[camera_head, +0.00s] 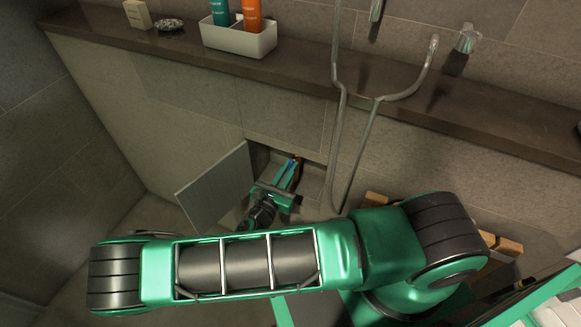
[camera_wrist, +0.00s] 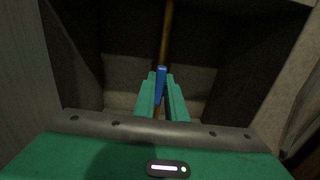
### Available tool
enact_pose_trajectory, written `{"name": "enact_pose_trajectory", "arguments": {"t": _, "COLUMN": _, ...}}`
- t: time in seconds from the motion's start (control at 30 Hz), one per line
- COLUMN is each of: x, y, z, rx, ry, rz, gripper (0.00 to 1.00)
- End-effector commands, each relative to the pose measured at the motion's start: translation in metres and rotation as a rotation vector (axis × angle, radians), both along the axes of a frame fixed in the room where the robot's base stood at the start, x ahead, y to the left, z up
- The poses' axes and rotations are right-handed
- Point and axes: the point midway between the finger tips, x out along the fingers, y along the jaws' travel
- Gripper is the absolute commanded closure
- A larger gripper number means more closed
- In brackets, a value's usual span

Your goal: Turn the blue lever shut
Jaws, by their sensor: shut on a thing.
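The blue lever (camera_wrist: 161,85) shows in the wrist view between the fingertips of my gripper (camera_wrist: 162,88). The lever points along a copper-coloured pipe (camera_wrist: 167,35) that runs up the recess. My gripper is shut on the lever. In the head view, my green gripper (camera_head: 291,172) reaches into an open wall recess, and only a small bit of the blue lever (camera_head: 291,163) shows at its tips. The fingers hide the lever's lower part and most of the valve body.
A grey access panel (camera_head: 216,187) stands open left of the recess. A dark ledge (camera_head: 300,72) runs above it, bearing a white caddy (camera_head: 240,38) with bottles. A shower hose (camera_head: 362,150) hangs just right of the recess. A wooden slatted thing (camera_head: 508,246) is at the right.

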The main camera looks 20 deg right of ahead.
Motion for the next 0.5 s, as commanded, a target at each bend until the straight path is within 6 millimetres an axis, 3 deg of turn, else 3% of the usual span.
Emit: {"name": "enact_pose_trajectory", "arguments": {"t": 0.5, "x": -0.0048, "y": 0.0027, "z": -0.0025, "rx": 0.175, "ry": -0.168, "rz": -0.007, "gripper": 1.0}}
